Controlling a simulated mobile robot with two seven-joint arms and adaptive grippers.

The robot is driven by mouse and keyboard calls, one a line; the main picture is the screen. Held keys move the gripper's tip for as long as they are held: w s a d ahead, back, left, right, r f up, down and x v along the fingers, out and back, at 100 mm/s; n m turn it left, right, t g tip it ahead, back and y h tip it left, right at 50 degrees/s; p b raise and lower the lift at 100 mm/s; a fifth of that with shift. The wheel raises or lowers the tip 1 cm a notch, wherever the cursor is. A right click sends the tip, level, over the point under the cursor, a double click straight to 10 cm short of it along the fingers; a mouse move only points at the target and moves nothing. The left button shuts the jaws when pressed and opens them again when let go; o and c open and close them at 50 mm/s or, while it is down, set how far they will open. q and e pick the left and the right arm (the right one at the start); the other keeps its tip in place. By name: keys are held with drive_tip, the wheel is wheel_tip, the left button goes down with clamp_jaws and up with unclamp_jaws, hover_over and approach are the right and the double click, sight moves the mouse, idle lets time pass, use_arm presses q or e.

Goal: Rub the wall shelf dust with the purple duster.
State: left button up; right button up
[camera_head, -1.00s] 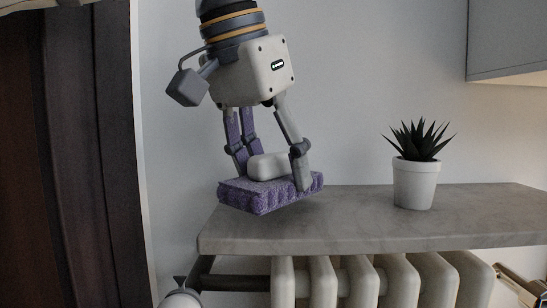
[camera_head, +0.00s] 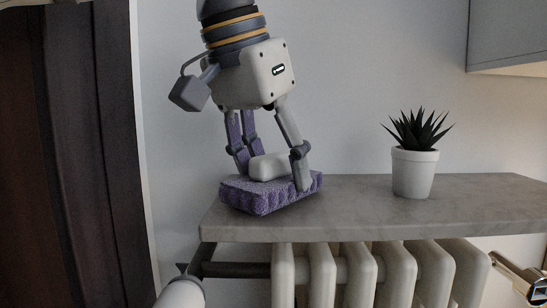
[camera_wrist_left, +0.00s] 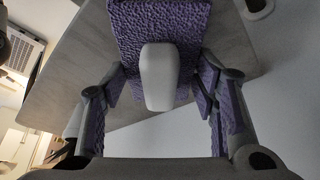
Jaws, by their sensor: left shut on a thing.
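The purple duster (camera_head: 268,198) has a fuzzy block-shaped head and a white handle (camera_head: 268,167). My left gripper (camera_head: 272,174) points down from above and is shut on the duster, with its fingers at either side of the handle. The duster head is at the left end of the grey wall shelf (camera_head: 350,215); I cannot tell whether it touches the top. The duster (camera_wrist_left: 160,22) and handle (camera_wrist_left: 158,78) also show in the left wrist view, between the fingers. No dust can be made out on the shelf.
A potted succulent in a white pot (camera_head: 413,175) stands on the shelf to the right of the duster. A white radiator (camera_head: 325,275) is below the shelf. A grey cabinet (camera_head: 508,40) hangs at upper right. The shelf between duster and pot is clear.

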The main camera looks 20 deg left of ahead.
use_arm(q)
drive_tip(key=shift+f, duration=0.3)
drive_tip(key=shift+w+d+f, duration=0.1)
drive_tip(key=shift+w+d, duration=0.2)
drive_tip(key=shift+d, duration=0.8)
drive_tip(key=shift+w+d+r, duration=0.1)
drive_tip(key=shift+w+d, duration=0.25)
drive_tip(key=shift+d, duration=0.8)
drive_tip(key=shift+w+d+f, duration=0.1)
drive_tip(key=shift+w+d, duration=0.2)
drive_tip(key=shift+d, duration=0.8)
drive_tip(key=shift+a, duration=0.15)
